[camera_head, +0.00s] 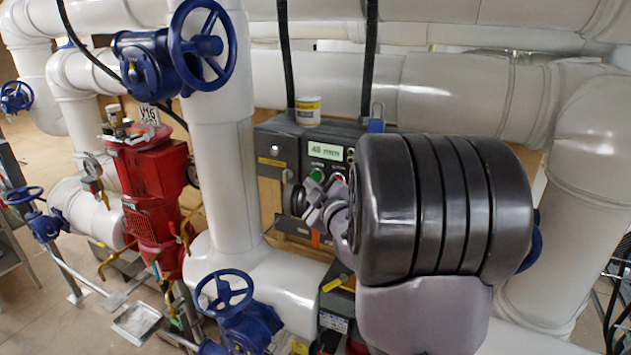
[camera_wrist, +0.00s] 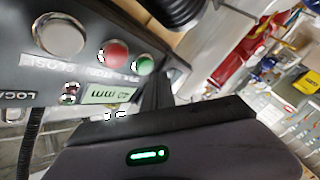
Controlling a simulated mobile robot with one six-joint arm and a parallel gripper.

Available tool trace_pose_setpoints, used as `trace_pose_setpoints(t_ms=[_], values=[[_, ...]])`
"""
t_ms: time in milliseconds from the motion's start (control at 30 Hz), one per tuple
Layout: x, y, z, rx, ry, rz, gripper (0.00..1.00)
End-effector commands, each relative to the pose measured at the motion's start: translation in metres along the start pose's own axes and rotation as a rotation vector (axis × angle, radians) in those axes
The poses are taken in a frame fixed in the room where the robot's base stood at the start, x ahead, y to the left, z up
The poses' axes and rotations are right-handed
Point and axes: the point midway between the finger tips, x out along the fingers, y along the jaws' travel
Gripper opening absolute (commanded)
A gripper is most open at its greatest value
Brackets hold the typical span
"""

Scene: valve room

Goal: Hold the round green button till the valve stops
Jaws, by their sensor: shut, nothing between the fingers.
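The round green button (camera_head: 317,175) sits on the front of a dark control box (camera_head: 272,150), just under a lit display (camera_head: 325,152) that ends in "mm". In the wrist view the panel is upside down, and the green button (camera_wrist: 145,64) stands beside a red button (camera_wrist: 113,54). My gripper (camera_wrist: 154,84) is shut and empty, with its dark fingers close to the green button. I cannot tell whether the fingertips touch it. In the head view my wrist and arm hide the right part of the box.
A large silver knob (camera_wrist: 60,35) is beyond the red button. A yellow-and-white tin (camera_head: 308,111) and a blue padlock (camera_head: 376,125) are on top of the box. White pipes, blue handwheels (camera_head: 224,292) and a red valve body (camera_head: 155,185) crowd the left.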

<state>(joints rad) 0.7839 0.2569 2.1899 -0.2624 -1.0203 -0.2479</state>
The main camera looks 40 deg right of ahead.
Motion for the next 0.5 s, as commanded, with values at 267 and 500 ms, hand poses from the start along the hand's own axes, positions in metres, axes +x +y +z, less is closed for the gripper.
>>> trace_pose_setpoints(t_ms=[267,500], values=[[-0.005,-0.004,-0.004,-0.002,0.003,0.001,0.0],[-0.022,-0.018,-0.016,-0.001,0.003,0.001,0.0]])
